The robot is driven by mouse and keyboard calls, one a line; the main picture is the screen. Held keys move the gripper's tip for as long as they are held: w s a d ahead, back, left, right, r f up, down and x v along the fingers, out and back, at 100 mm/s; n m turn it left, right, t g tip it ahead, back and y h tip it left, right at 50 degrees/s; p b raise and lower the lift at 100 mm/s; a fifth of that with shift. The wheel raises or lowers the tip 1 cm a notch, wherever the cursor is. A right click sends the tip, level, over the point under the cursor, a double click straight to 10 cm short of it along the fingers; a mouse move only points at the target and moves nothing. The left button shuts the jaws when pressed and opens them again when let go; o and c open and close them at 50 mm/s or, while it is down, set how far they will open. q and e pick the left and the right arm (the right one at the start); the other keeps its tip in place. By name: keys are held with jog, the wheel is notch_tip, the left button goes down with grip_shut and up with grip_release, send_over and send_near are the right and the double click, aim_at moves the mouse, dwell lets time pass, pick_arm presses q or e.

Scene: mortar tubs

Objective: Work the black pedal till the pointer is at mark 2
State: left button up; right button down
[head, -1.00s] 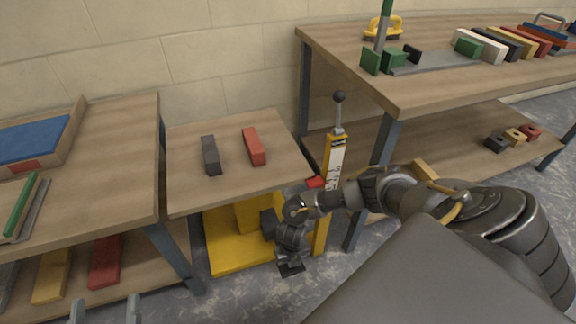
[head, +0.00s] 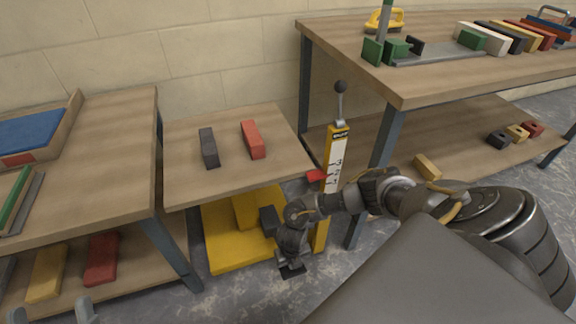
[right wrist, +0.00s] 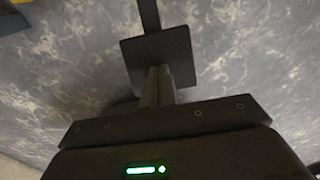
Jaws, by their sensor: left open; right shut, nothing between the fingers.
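The black pedal (head: 291,271) is a dark flat plate low in front of the yellow lift base. It shows as a dark square plate (right wrist: 178,52) in the right wrist view. My right gripper (head: 291,257) is shut and empty, pointing down at the pedal; its fingers appear to touch the plate. The red pointer (head: 316,175) sits at the lift platform's right edge, beside the white scale (head: 336,160) on a yellow post. The mark figures are too small to read surely. My left gripper (head: 50,314) is open and empty at the bottom left edge.
The wooden lift platform (head: 225,182) carries a dark block (head: 208,148) and a red block (head: 252,139). A black-knobbed lever (head: 340,88) tops the post. Benches stand left (head: 90,175) and right (head: 440,82). My right arm passes close to the post and right bench leg.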

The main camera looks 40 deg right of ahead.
jog(key=shift+w+d+r+p, duration=0.1)
jog(key=shift+w+r+p, duration=0.05)
jog(key=shift+r+p, duration=0.75)
jog(key=shift+w+d+r+p, duration=0.1)
jog(key=shift+r+p, duration=0.65)
jog(key=shift+r, duration=0.1)
jog(key=shift+f, duration=0.1)
jog(key=shift+a, duration=0.1)
